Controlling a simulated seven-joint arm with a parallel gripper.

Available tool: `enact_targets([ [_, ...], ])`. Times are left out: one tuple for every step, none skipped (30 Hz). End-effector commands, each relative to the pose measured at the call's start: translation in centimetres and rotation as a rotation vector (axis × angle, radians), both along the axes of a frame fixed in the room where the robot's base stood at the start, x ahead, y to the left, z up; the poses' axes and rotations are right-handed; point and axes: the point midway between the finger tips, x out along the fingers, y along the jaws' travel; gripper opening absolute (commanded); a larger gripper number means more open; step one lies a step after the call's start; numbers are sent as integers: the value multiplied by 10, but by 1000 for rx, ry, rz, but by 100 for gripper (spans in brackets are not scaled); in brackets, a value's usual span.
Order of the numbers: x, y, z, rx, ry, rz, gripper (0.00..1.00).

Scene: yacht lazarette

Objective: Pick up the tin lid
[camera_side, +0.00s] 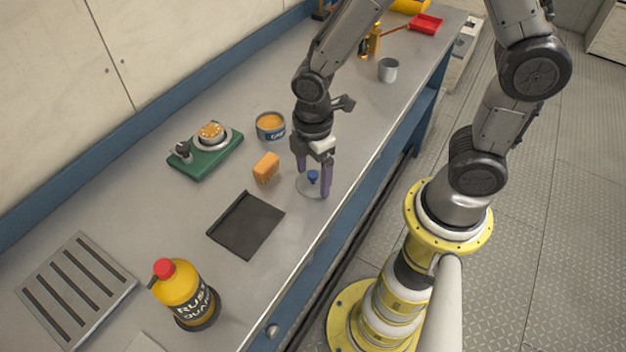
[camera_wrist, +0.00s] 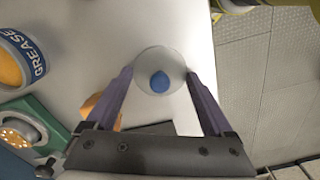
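The tin lid (camera_side: 306,187) is a thin grey disc with a blue knob (camera_side: 313,177) in its middle, lying flat on the bench. In the wrist view the lid (camera_wrist: 148,61) is at the top middle, with its blue knob (camera_wrist: 159,82) between the finger lines. My gripper (camera_side: 313,183) is open, pointing down over the lid, one finger on either side of the knob. In the wrist view the fingers (camera_wrist: 160,80) are spread and nothing is between them but the knob region. I cannot tell whether the fingertips touch the lid.
An orange sponge-like block (camera_side: 266,168) and an open grease tin (camera_side: 270,126) stand close by on the left. A black flat plate (camera_side: 246,225), a green-based device (camera_side: 205,152), a yellow bottle (camera_side: 185,294) and a slotted metal plate (camera_side: 75,290) are farther off. The bench's front edge is close.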

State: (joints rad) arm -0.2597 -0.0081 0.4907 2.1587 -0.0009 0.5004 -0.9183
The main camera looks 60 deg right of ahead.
Motion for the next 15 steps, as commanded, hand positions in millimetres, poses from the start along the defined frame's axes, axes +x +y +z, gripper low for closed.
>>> enact_targets([
  [0,0,0,0,0,0,41],
  [0,0,0,0,0,0,35],
  [0,0,0,0,-1,0,34],
  [0,0,0,0,0,0,34],
  [0,0,0,0,-1,0,34],
  [0,0,0,0,0,0,34],
  [0,0,0,0,0,0,34],
  [0,0,0,0,-1,0,34],
  [0,0,1,1,-1,0,34],
  [0,0,1,1,-1,0,34],
  [0,0,2,1,-1,0,34],
  [1,0,4,1,-1,0,34],
  [1,0,5,0,-2,0,34],
  [1,0,7,1,-4,0,34],
  [1,0,10,2,-4,0,34],
])
